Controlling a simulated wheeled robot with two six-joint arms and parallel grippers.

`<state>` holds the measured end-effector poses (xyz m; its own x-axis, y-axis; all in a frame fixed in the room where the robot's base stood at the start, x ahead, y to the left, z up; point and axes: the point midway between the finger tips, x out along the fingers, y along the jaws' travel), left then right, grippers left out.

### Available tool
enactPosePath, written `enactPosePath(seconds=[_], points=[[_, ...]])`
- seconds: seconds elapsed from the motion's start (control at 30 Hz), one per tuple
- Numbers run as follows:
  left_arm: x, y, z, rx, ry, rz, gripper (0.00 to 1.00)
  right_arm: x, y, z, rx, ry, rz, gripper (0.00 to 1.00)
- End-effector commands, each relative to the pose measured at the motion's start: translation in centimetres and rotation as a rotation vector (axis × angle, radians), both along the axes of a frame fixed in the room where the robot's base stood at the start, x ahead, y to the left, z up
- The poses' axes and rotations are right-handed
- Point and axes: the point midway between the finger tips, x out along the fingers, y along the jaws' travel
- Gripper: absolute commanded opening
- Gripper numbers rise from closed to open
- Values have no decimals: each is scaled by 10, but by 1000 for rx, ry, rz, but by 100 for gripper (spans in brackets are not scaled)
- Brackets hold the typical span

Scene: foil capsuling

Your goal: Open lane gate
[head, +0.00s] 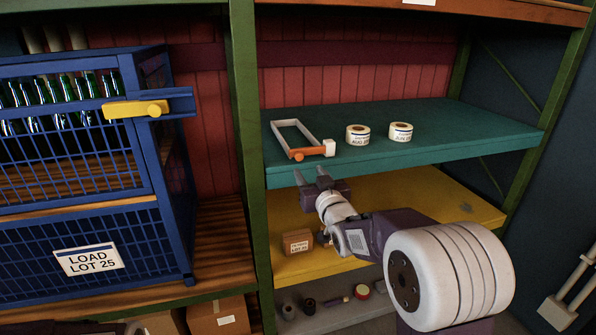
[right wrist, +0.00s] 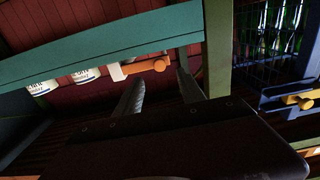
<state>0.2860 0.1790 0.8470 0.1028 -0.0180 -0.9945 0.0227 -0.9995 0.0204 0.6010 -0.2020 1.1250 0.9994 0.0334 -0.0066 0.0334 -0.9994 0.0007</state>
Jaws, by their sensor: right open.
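A blue wire crate (head: 150,130) stands on the left shelf with green bottles (head: 50,95) in its upper part. A yellow latch with a round knob (head: 136,109) sits on a blue bar across its front; the latch also shows at the right edge of the right wrist view (right wrist: 298,100). I cannot tell from these frames how the gate swings or slides. My right gripper (head: 312,176) is open and empty, in front of the teal shelf's front edge, right of the crate and apart from the latch. Its two fingers show in the right wrist view (right wrist: 162,88). My left gripper is not in view.
A green post (head: 245,150) stands between crate and right bay. The teal shelf (head: 460,135) holds a white frame with an orange handle (head: 310,152) and two label rolls (head: 358,134). A small brown box (head: 297,242) sits on the yellow shelf (head: 440,200) below.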

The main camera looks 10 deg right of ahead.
Motion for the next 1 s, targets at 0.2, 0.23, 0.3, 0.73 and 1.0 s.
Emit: enactPosePath(seconds=[0.2, 0.23, 0.3, 0.73, 1.0], points=[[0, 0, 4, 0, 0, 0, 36, 11, 0, 4, -1, -9, 2, 47], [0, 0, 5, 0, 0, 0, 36, 17, 1, 4, -1, -8, 2, 47], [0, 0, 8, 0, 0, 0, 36, 31, 1, 4, -1, -8, 2, 47], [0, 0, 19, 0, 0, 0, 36, 91, 3, 2, 0, -6, 1, 47], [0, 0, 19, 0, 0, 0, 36, 91, 3, 2, 0, -6, 1, 33]])
